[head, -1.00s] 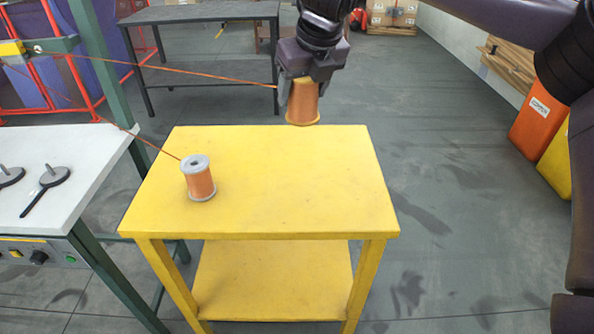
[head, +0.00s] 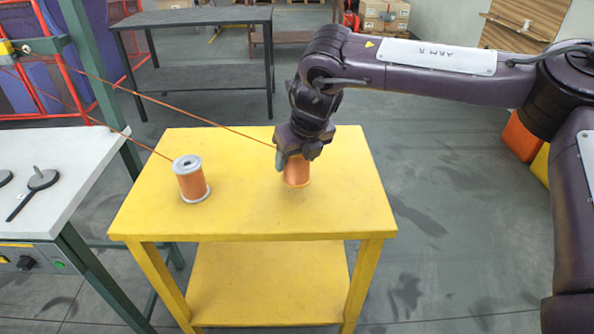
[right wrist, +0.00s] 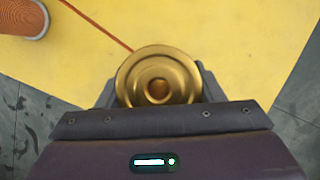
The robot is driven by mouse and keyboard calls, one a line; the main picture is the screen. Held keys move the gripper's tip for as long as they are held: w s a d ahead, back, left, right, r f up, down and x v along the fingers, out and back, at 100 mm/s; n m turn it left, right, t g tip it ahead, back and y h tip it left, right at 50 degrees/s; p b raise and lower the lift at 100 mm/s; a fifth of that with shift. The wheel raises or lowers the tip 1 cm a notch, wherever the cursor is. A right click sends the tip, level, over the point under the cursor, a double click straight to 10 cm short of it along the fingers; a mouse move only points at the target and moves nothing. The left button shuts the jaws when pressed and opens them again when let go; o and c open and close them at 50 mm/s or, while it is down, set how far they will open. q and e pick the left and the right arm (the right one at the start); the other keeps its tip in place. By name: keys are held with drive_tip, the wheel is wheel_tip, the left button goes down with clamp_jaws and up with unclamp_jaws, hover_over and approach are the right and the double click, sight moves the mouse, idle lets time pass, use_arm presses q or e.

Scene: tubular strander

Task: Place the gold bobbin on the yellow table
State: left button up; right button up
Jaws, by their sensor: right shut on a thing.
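The gold bobbin (head: 297,172), wound with orange wire, is upright in my right gripper (head: 292,158), over the right half of the yellow table (head: 245,215). Its lower rim is at or just above the tabletop; I cannot tell whether it touches. In the right wrist view the round gold flange of the bobbin (right wrist: 158,82) sits between the two dark fingers of my right gripper (right wrist: 155,95), with the yellow table (right wrist: 240,40) beneath. A wire runs from the bobbin toward the upper left. My left gripper is not in view.
A grey-flanged bobbin of orange wire (head: 192,181) stands on the table's left part, with its own wire running up left. A white bench (head: 70,150) adjoins at left. A dark table (head: 195,60) stands behind. The front right of the yellow tabletop is clear.

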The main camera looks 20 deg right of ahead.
wheel_tip(320, 180, down, 3)
drive_tip(key=shift+f, duration=0.35)
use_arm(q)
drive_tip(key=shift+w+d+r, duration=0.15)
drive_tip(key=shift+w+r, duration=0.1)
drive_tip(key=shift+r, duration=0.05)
use_arm(e)
drive_tip(key=shift+f, duration=0.15)
drive_tip(key=o, duration=1.5)
drive_tip(key=shift+s, duration=0.1)
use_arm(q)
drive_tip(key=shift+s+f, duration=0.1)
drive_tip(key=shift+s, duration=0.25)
use_arm(e)
drive_tip(key=shift+o, duration=0.2)
